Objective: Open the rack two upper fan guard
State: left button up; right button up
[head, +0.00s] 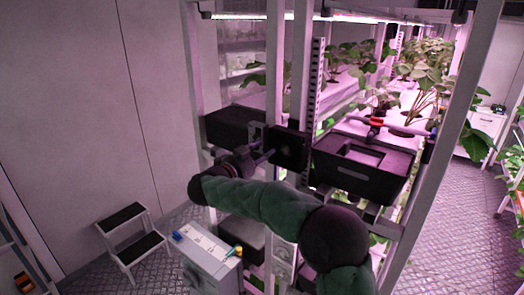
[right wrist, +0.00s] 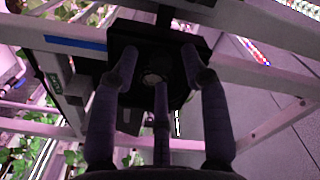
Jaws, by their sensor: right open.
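A dark square fan unit (head: 289,147) is mounted on the rack's end post in the head view, just left of a black crate. In the right wrist view it is a black square plate (right wrist: 152,37) with a round light hub at its middle. I cannot tell whether its guard is open. My right gripper (head: 264,157) is at the left side of this unit, its fingers pointing toward it. In the right wrist view its open fingers (right wrist: 160,80) spread in front of the plate; contact is unclear. My left gripper is not in view.
The black crate (head: 362,165) stands on the rack to the right, with plants behind it. A grey cabinet (head: 207,258) and a step stool (head: 132,235) stand at the lower left. Rack posts (head: 443,140) flank the work area. The floor at right is clear.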

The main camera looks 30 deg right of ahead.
jog(key=shift+w+d, duration=0.1)
jog(key=shift+d, duration=0.2)
grip_shut()
jog(key=shift+a+t, duration=0.1)
jog(key=shift+t, duration=0.2)
